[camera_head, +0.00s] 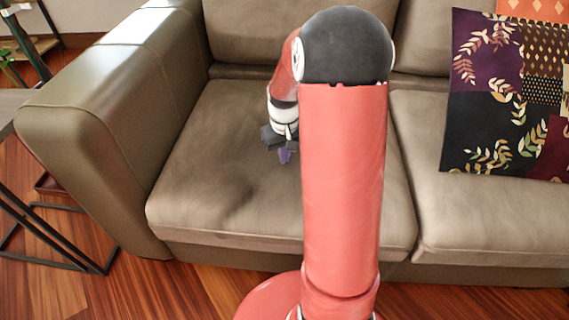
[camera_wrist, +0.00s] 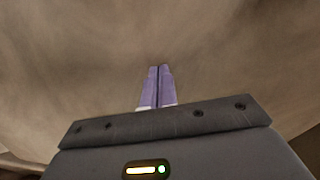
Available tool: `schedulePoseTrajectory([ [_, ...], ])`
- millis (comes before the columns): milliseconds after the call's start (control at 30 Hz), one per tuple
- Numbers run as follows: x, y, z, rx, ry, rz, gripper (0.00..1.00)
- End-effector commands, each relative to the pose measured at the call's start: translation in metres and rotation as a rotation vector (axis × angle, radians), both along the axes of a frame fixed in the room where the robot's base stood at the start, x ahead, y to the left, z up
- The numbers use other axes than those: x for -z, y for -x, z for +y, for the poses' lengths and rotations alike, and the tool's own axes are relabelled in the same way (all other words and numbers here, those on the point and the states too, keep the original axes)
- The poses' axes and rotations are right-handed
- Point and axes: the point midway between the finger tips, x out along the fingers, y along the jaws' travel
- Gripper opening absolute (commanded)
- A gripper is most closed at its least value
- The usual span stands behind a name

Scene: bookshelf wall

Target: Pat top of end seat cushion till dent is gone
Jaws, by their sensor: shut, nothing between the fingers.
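The end seat cushion (camera_head: 205,185) is grey-brown leather and lies beside the sofa's left arm. A darker, shaded hollow shows on its top near the front, left of my gripper. My gripper (camera_head: 285,156) points down over the middle of this cushion, its purple fingers together and empty. In the wrist view the shut fingers (camera_wrist: 158,72) stand against the brown cushion surface (camera_wrist: 70,70), which fills most of the picture. I cannot tell whether the fingertips touch it. My red arm hides the right part of the cushion in the head view.
The sofa's left armrest (camera_head: 95,130) rises beside the cushion, and the backrest (camera_head: 255,35) stands behind it. A second seat cushion (camera_head: 480,225) and a patterned pillow (camera_head: 510,95) are to the right. A dark metal table frame (camera_head: 50,235) stands at the left on the wooden floor.

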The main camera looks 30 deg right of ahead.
Motion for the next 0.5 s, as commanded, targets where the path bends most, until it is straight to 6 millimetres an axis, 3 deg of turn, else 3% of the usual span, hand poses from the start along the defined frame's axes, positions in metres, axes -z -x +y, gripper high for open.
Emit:
schedulePoseTrajectory([
  [200, 0.024, 0.000, 0.000, -0.001, -0.001, 0.003, 0.00],
  [367, 0.016, 0.000, 0.000, 0.000, -0.001, 0.002, 0.00],
  [500, -0.003, 0.000, 0.001, 0.000, -0.001, 0.001, 0.00],
])
